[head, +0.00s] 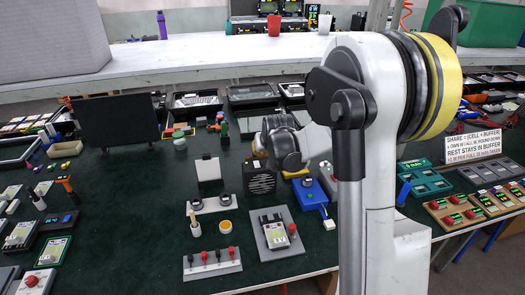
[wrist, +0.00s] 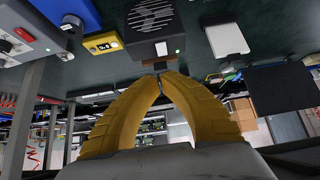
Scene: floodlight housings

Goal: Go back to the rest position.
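My gripper (wrist: 161,76) shows in the wrist view as two yellow ribbed fingers whose tips come together, with nothing visible held between them. A small brown patch lies just beyond the tips; I cannot tell what it is. In the head view my arm rises at the right and its dark wrist end is over the middle of the green table (head: 130,225). The fingers are mostly hidden there. The black speaker-like box with a slotted grille (head: 259,178) is just below the wrist end; it also shows at the top of the wrist view (wrist: 152,14).
A blue box (head: 309,193), a grey plate with a meter (head: 275,232) and a strip of plugs (head: 212,263) stand near the front. A dark panel (head: 118,121) stands upright at left. A sign (head: 474,146) stands at right. Bare green table lies left of centre.

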